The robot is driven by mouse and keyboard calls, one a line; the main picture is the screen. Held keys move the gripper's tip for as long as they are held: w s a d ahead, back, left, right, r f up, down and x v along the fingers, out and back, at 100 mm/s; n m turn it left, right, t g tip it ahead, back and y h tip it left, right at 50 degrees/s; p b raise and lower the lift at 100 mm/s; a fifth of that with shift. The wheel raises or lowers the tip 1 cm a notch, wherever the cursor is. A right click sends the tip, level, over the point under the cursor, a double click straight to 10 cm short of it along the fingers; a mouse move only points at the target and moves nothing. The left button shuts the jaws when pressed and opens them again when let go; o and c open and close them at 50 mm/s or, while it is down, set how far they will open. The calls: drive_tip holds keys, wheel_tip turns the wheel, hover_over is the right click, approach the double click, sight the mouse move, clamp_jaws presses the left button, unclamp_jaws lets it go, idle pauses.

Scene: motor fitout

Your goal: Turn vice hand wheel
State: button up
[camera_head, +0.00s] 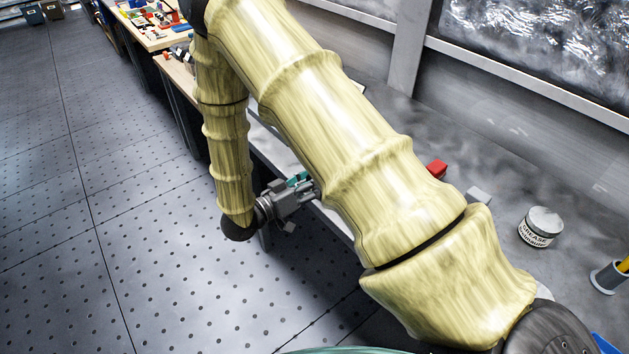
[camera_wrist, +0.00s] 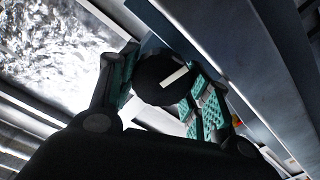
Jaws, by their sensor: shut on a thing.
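In the wrist view my gripper (camera_wrist: 165,82) has its two teal-padded fingers on either side of a dark round hand wheel (camera_wrist: 155,78) with a white bar mark on its face. The fingers are shut on the wheel's rim. In the head view my gripper (camera_head: 300,183) is at the front edge of the grey bench, with a teal pad showing. My yellow-sleeved arm hides the wheel there and most of what is around it. I cannot make out the body of the vice in either view.
On the grey bench (camera_head: 500,150) are a red block (camera_head: 437,168), a small grey block (camera_head: 478,194), a grease tin (camera_head: 541,229) and a grey cup (camera_head: 608,277) with something yellow in it. Another bench with coloured items (camera_head: 150,22) stands farther back. The floor at left (camera_head: 60,230) is clear.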

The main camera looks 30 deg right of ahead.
drive_tip(key=o, duration=1.1)
drive_tip(key=shift+c, duration=0.2)
drive_tip(key=shift+a, duration=0.1)
drive_tip(key=a, duration=1.1)
drive_tip(key=shift+s+a, duration=0.4)
drive_tip(key=shift+s, duration=0.05)
